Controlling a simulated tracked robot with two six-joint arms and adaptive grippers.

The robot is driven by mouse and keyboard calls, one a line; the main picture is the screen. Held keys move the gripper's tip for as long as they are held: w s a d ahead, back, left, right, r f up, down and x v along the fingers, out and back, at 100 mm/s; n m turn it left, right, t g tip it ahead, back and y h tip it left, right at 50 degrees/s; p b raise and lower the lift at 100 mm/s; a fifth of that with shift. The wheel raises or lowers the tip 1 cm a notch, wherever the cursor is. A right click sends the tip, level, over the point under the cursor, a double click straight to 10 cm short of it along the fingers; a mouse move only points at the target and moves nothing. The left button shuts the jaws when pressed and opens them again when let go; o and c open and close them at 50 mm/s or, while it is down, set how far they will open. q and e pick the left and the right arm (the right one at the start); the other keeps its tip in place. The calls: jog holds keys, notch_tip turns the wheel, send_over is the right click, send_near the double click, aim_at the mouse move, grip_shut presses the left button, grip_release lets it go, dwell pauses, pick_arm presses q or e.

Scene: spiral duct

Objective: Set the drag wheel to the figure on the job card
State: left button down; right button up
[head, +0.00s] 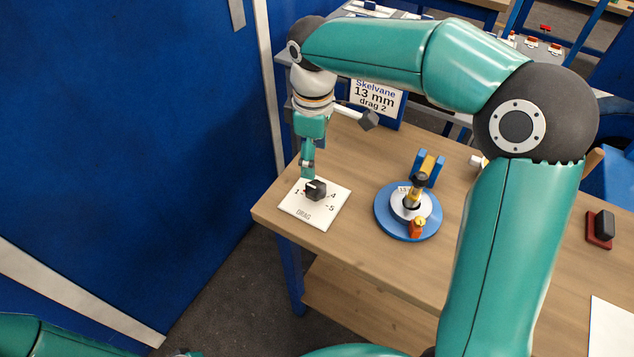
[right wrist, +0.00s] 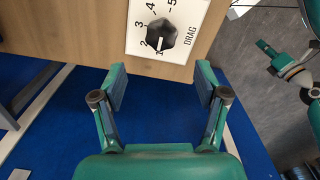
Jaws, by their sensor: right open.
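The drag wheel (head: 316,189) is a dark faceted knob on a white plate (head: 320,214) marked DRAG, at the bench's left end. In the right wrist view the wheel (right wrist: 160,34) has a white mark pointing at 1 on a scale from 1 to 5. The job card (head: 376,97) reads "Skelvane 13 mm drag 2". My right gripper (head: 307,170) is above the plate, near the wheel. In the right wrist view its fingers (right wrist: 162,86) are apart with nothing between them. My left gripper (right wrist: 268,49) shows small at the right; its jaws are unclear.
A blue round base (head: 381,218) with a white dial and a yellow and orange fitting stands right of the plate. A dark block on a red base (head: 600,229) and a white sheet (head: 611,326) are farther right. A blue wall (head: 120,120) stands left of the bench.

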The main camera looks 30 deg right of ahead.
aim_at(315, 187)
notch_tip(315, 187, down, 9)
jog(key=shift+f, duration=0.15)
jog(key=shift+c, duration=0.3)
jog(key=c, duration=1.1)
jog(key=shift+d, duration=0.15)
